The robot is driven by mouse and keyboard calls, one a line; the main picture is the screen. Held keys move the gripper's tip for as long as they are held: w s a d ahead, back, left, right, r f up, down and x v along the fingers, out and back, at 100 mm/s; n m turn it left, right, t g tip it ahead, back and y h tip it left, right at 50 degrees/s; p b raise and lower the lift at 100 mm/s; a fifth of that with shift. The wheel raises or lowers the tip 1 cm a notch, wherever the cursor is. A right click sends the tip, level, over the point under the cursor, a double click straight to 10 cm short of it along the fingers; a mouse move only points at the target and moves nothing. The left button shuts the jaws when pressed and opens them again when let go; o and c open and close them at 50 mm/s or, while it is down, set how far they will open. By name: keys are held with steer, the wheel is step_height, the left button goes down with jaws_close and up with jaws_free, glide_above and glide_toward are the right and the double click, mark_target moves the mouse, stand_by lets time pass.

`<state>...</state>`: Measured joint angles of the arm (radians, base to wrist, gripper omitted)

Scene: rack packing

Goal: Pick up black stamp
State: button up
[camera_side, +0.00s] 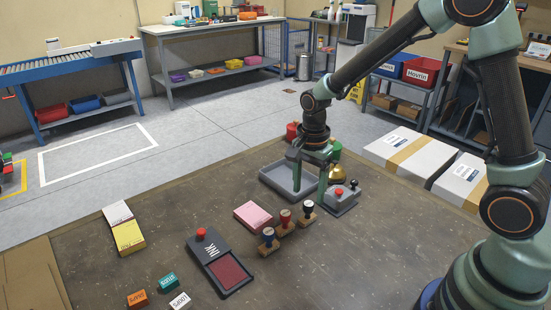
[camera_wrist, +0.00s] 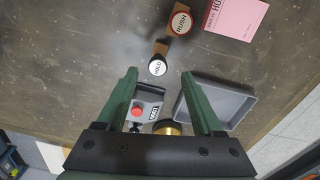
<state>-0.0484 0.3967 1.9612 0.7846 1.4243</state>
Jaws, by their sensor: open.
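The black stamp (camera_side: 308,208) stands on the table in the side view, at the right end of a row of stamps; it has a black handle and a wooden base. In the wrist view the black stamp (camera_wrist: 158,62) shows a white round top, just beyond the gap between the fingertips. My gripper (camera_side: 309,188) is open and empty, pointing down behind the stamp, above the tray and button box. In the wrist view my gripper's green fingers (camera_wrist: 160,75) are spread apart.
A grey tray (camera_wrist: 236,94), a button box (camera_wrist: 147,103) and a brass bell (camera_wrist: 170,129) lie below the fingers. An ink pad (camera_side: 220,262) sits front left.

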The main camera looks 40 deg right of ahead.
mark_target(309, 203)
steer(key=shift+s+f, duration=0.15)
steer(key=shift+f, duration=3.1)
jaws_close()
